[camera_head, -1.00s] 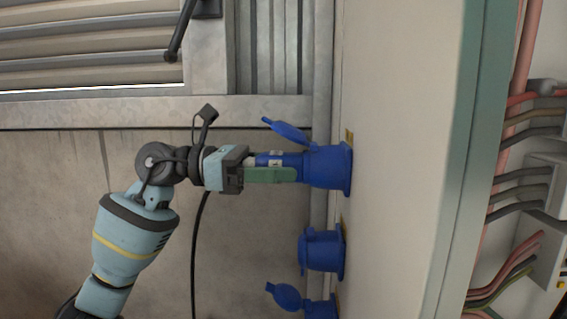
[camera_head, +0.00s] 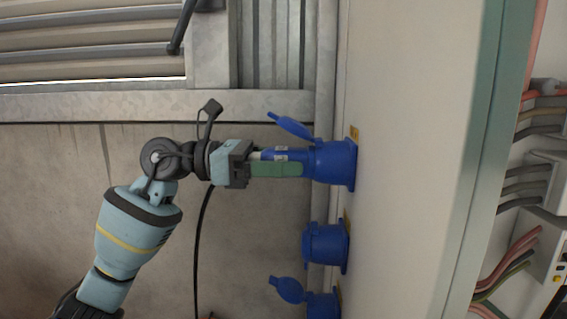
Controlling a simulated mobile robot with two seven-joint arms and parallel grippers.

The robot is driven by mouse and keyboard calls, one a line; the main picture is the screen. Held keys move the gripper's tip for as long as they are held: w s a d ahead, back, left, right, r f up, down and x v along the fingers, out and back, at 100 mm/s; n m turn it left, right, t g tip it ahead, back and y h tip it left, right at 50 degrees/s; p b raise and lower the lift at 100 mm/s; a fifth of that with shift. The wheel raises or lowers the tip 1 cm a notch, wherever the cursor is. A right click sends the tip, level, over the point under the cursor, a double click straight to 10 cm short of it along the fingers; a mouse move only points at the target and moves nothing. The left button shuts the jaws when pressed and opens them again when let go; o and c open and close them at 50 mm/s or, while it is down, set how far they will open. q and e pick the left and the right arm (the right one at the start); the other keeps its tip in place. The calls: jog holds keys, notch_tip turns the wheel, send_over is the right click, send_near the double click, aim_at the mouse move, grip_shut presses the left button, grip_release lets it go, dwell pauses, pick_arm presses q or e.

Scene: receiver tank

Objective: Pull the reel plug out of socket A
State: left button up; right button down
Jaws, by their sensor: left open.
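The blue reel plug (camera_head: 282,154) sits in the top blue socket (camera_head: 334,163) on the side of the pale cabinet. The socket's blue lid (camera_head: 290,126) is swung up. My left gripper (camera_head: 288,169) reaches in from the left, with its green fingers alongside the plug. It is open, and the near finger hides part of the plug. A black cable (camera_head: 198,250) hangs down behind my left arm. I cannot read which socket is marked A. My right gripper is not in view.
Below are a second blue socket (camera_head: 325,245) with its lid shut and a third blue socket (camera_head: 322,303) with its lid open. The cabinet wall (camera_head: 415,130) stands to the right, with cables (camera_head: 520,180) beyond it. A dark lever (camera_head: 182,28) hangs at the top.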

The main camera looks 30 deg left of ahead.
pick_arm(q)
jog(key=shift+d+f, duration=0.2)
jog(key=shift+d, duration=0.2)
dwell(0.4)
jog(key=c, duration=1.5)
jog(key=shift+s+a+f, duration=0.15)
jog(key=shift+a, duration=0.3)
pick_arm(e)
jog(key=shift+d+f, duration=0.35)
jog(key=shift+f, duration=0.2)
pick_arm(q)
jog(key=shift+b+v, duration=0.4)
jog(key=shift+v, duration=0.7)
jog(key=shift+r+b+v, duration=0.25)
jog(key=shift+b+v, duration=0.05)
jog(key=shift+v, duration=0.7)
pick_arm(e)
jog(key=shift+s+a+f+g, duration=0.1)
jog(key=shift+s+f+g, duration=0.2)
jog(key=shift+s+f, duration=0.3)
